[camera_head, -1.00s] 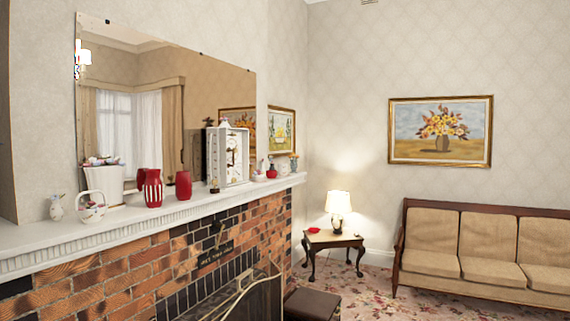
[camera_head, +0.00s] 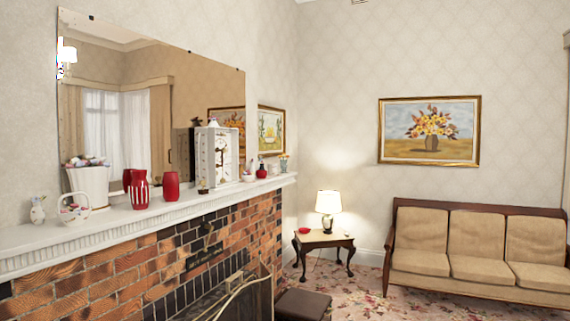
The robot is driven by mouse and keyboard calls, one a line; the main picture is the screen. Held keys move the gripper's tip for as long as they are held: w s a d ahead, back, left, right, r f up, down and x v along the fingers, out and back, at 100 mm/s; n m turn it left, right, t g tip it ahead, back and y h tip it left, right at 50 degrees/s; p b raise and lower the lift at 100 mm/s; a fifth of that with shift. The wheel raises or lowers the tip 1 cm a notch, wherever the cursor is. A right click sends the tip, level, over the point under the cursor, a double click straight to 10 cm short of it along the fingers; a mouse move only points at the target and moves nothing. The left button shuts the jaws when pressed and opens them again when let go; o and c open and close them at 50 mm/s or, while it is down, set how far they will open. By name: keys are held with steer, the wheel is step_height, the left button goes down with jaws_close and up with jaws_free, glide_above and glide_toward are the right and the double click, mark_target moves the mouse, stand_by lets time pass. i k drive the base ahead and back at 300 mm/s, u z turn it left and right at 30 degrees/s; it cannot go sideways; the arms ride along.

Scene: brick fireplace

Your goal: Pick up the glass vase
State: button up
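Several small vases stand on the white mantel shelf (camera_head: 150,217); which one is glass is hard to tell at this size. A small bluish-yellow vase (camera_head: 283,163), possibly glass, stands near the far right end of the shelf. A small dark-red vase (camera_head: 262,170) stands just left of it. A red vase with pale stripes (camera_head: 139,190) and a plain red vase (camera_head: 171,187) stand nearer, left of the white clock (camera_head: 217,158). My gripper is not in view.
A white pot (camera_head: 89,187), a white basket (camera_head: 74,210) and a small white jug (camera_head: 38,210) crowd the shelf's left part. Below are the brick fireplace and a dark stool (camera_head: 303,305). A lamp table (camera_head: 323,240) and a sofa (camera_head: 478,250) stand beyond the patterned carpet.

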mark_target(284, 165)
steer(key=z, duration=0.5)
steer(key=i, duration=3.85)
